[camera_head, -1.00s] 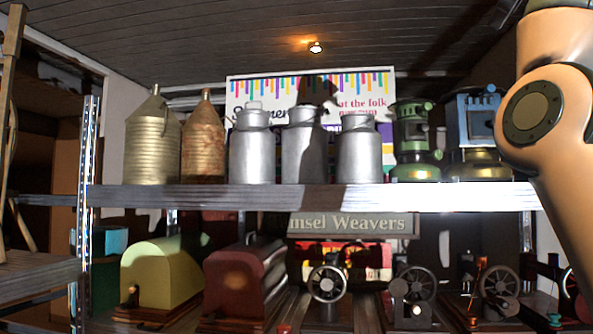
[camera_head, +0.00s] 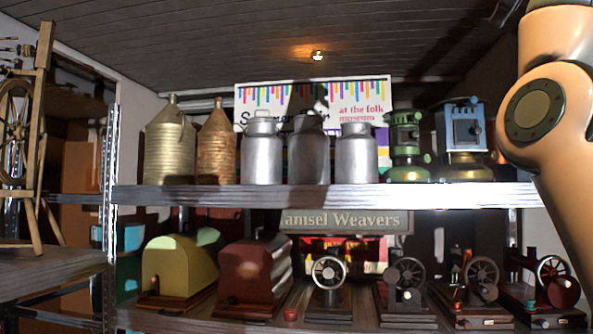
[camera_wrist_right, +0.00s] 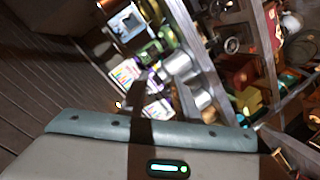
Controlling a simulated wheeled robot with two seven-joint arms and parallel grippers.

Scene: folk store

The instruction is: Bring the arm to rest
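My right arm comes in along the right edge of the head view, bent at a large joint with a round dark cap. Its gripper and fingertips are outside that picture. The part of the arm in view holds nothing and hangs in front of the shelf's right end. In the right wrist view I see no fingers, and the scene is strongly tilted. My left arm and left gripper do not show in either view.
A metal shelf (camera_head: 300,197) spans the head view. It carries silver milk cans (camera_head: 262,155), a green lantern (camera_head: 408,150) and a blue lantern (camera_head: 463,128). Below stand a yellow box (camera_head: 178,268) and small wheeled machines (camera_head: 328,272). A spinning wheel (camera_head: 15,120) stands at left.

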